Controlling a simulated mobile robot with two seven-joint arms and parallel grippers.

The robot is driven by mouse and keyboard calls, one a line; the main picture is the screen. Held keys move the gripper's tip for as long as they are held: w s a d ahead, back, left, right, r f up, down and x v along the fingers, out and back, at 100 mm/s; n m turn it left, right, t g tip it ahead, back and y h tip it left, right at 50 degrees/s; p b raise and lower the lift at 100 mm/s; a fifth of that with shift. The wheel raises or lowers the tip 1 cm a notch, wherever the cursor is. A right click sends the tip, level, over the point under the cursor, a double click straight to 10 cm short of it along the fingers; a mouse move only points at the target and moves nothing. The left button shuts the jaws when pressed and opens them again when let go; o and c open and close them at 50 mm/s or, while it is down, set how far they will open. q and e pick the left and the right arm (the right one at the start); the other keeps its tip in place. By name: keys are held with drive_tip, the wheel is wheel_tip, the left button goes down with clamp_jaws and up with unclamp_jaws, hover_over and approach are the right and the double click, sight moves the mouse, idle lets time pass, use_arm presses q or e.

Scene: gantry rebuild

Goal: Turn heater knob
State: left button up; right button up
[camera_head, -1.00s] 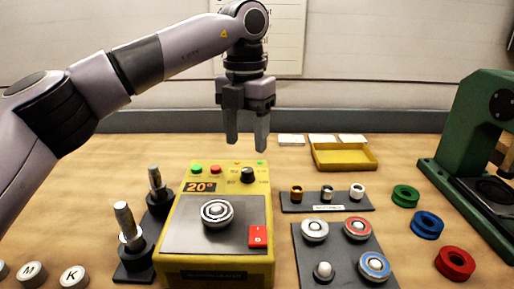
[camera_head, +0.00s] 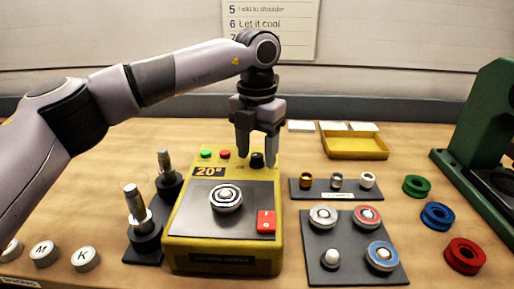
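The yellow heater (camera_head: 222,262) stands in the middle of the table. Its black knob (camera_head: 257,160) is at the back right of its top panel. A small display on it reads 20°. My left gripper (camera_head: 257,159) points straight down, with its open fingertips on either side of the knob. I cannot tell whether the fingers touch the knob. A ringed metal part (camera_head: 226,197) sits on the heater's dark plate, and a red switch (camera_head: 266,221) is at its front right. My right gripper is not in view.
Metal posts (camera_head: 136,205) stand close left of the heater. To the right are a dark tray of bearings (camera_head: 313,264), a small rack (camera_head: 310,194), a yellow tray (camera_head: 355,157), coloured rings (camera_head: 437,216) and a green press (camera_head: 478,130). Free table lies behind the heater at left.

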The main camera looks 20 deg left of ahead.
use_arm(q)
clamp_jaws()
drive_tip(key=shift+r, duration=0.1)
drive_tip(key=shift+m+p, duration=0.45)
drive_tip(key=shift+m, duration=0.15)
drive_tip(key=m+p, duration=0.2)
drive_tip(key=m, duration=0.3)
drive_tip(key=m+p, duration=0.1)
drive_tip(key=m, duration=0.2)
drive_tip(key=shift+m, duration=0.4)
drive_tip(key=shift+m+p, duration=0.35)
drive_tip(key=shift+m, duration=1.45)
